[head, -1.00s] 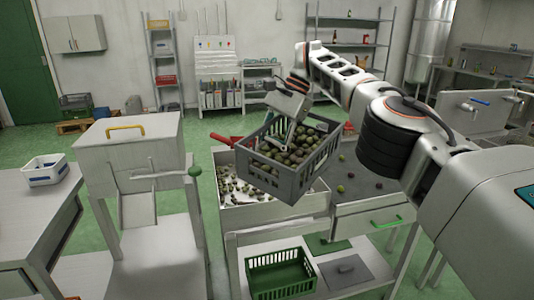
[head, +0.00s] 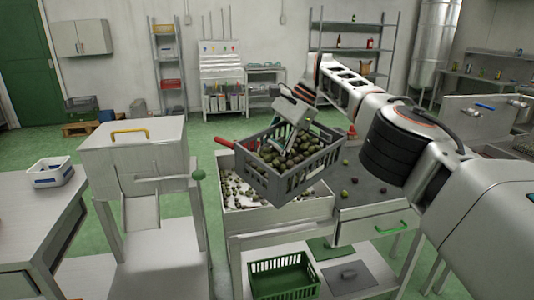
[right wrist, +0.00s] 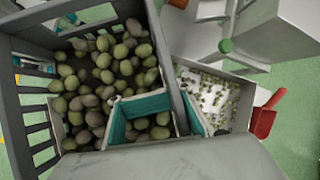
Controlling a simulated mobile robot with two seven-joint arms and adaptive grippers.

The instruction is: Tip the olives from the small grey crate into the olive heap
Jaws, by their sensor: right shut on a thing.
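The small grey crate (head: 289,183) is full of green and dark olives (head: 298,150) and hangs tilted above the white bin. My right gripper (head: 283,138) is shut on the crate's wall. In the right wrist view the gripper's teal pads (right wrist: 140,106) show at the wall of the crate (right wrist: 167,60), with olives (right wrist: 105,70) beside them inside. Below lies the olive heap (head: 238,190), a thin scatter of small olives in the white bin (head: 300,212); it also shows in the right wrist view (right wrist: 212,98). The crate hides part of it. My left gripper is out of view.
A red scoop (head: 224,143) lies at the bin's back edge. Right of the bin is a grey surface (head: 372,182) with a few loose olives. A white machine with a yellow handle (head: 130,131) stands left. A green crate (head: 283,276) sits on the shelf below.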

